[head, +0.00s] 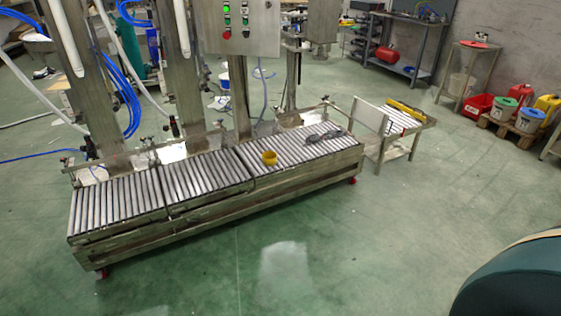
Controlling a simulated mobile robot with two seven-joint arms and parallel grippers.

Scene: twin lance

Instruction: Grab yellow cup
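The yellow cup (269,158) is small and stands on the metal roller conveyor (208,176), near the left edge of its right-hand section. Nothing touches it from above. Neither of my grippers shows in the head view. A dark teal rounded shape with a pale edge fills the lower right corner; I cannot tell what it is.
Dark goggles-like items (324,136) lie on the rollers right of the cup. A control cabinet (240,27) and metal columns stand behind the conveyor. A small side table (400,125) stands at its right end. The green floor (330,240) in front is clear.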

